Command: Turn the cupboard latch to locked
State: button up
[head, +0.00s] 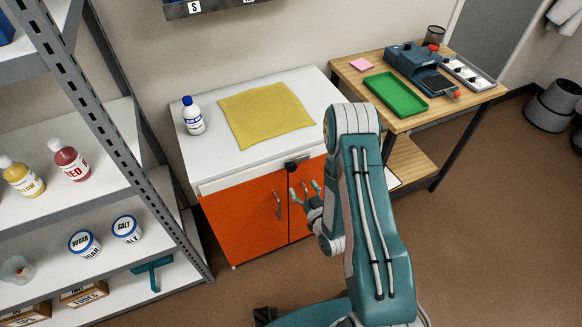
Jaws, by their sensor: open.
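The cupboard (240,222) has orange doors under a white top and stands against the wall. The cupboard latch (291,167) is a small dark knob at the top of the seam between the doors. Its exact turn is too small to tell. A grey handle (278,206) is on the left door. My gripper (307,189) is open and empty, in front of the right door, just below and right of the latch. It looks apart from the latch. My arm hides much of the right door.
A yellow cloth (265,114) and a white bottle with a blue cap (193,116) are on the cupboard top. A metal shelf rack (112,150) stands close at left. A wooden table (407,119) with a green tray (396,94) is at right. The floor in front is mostly clear.

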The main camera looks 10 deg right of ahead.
aim_at(293, 170)
jog(key=x, duration=0.9)
jog(key=shift+d+r, duration=0.1)
grip_shut()
